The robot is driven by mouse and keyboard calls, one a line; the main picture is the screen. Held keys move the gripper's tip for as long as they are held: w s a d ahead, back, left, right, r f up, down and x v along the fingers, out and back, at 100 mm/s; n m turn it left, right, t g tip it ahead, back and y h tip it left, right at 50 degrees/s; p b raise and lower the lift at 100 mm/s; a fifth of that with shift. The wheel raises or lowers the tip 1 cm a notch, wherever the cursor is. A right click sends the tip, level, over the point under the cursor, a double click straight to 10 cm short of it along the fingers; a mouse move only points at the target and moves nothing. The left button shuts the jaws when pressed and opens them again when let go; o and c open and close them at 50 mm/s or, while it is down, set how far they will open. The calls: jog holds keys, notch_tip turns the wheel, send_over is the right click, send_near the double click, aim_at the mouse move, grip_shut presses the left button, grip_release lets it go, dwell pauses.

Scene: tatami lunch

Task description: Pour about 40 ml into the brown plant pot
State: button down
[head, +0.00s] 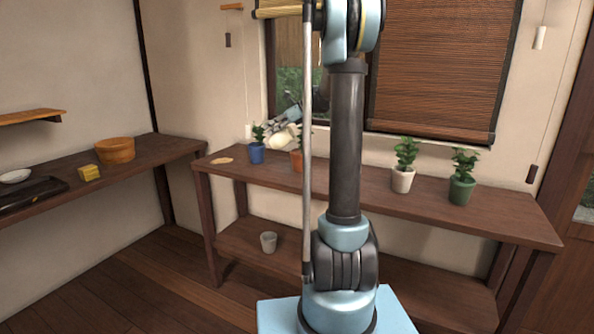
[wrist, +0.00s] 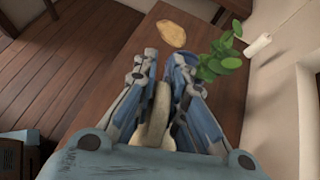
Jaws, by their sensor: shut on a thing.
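My gripper (head: 290,116) is shut on a cream vessel (head: 283,138) above the long wooden table, at the window. The vessel looks tilted, and its contents and any stream are not visible. The brown plant pot (head: 296,161) is orange-brown, stands just below the vessel, and is partly hidden behind my arm. In the wrist view, my gripper (wrist: 163,68) has its fingers on either side of the cream vessel (wrist: 156,122). Green leaves (wrist: 222,60) show at its right; I cannot tell from which pot.
A blue pot (head: 256,153) stands close left of the brown one. White (head: 402,180) and green (head: 461,191) pots stand to the right on the table (head: 350,184). A flat tan piece (head: 222,161) lies at the left end. A grey pot (head: 268,242) is on the lower shelf.

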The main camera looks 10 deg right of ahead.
jog(key=shift+w+a+h, duration=0.1)
jog(key=shift+a+h, duration=0.25)
jog(key=shift+h, duration=0.35)
jog(key=shift+g, duration=0.3)
jog(key=shift+h, duration=0.3)
jog(key=shift+w+a+f+g+h+b, duration=0.1)
jog(key=shift+a+f+g+h+b, duration=0.1)
jog(key=shift+f+h+b, duration=0.3)
jog(key=shift+w+a+f+g+h+b, duration=0.1)
jog(key=shift+f+g+h+b, duration=0.1)
jog(key=shift+f+h+b, duration=0.25)
jog(key=shift+w+h, duration=0.1)
jog(key=shift+h, duration=0.15)
jog(key=shift+a+b, duration=0.1)
jog(key=shift+b, duration=0.25)
jog(key=shift+w+a+f+g+h+b, duration=0.2)
jog(key=shift+a+f+g+h+b, duration=0.2)
jog(key=shift+f+h+b, duration=0.5)
jog(key=shift+w+a+f+g+h+b, duration=0.25)
jog(key=shift+f+g+h+b, duration=0.15)
jog(key=shift+h+b, duration=0.55)
jog(key=shift+w+a+f+g+h+b, duration=0.15)
jog(key=shift+a+f+g+h+b, duration=0.3)
jog(key=shift+h, duration=0.8)
